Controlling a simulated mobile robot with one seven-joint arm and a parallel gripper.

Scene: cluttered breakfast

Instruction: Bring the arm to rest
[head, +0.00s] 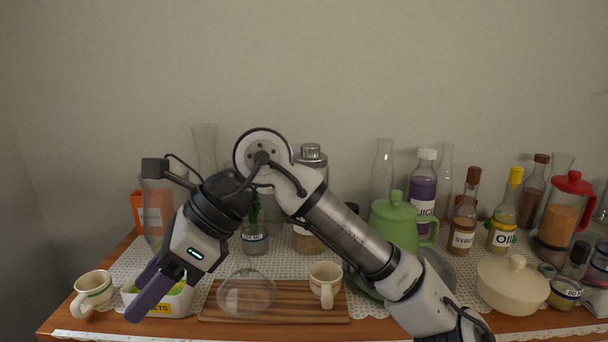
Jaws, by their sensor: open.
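My arm reaches up from the lower right, bends at a high elbow and comes down on the left. My gripper (140,302) points down and to the left, with its dark purple fingers in front of a small white and yellow box (178,304). The fingers are seen from the side and nothing shows held between them. The gripper is open. A cream cup (92,292) stands just left of the fingers.
A wooden board (285,315) carries a glass dish (246,292) and a second cup (325,281). A green teapot (396,222), a cream lidded pot (512,287), an oil bottle (503,222) and several other bottles crowd the right. Free room lies above the clutter.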

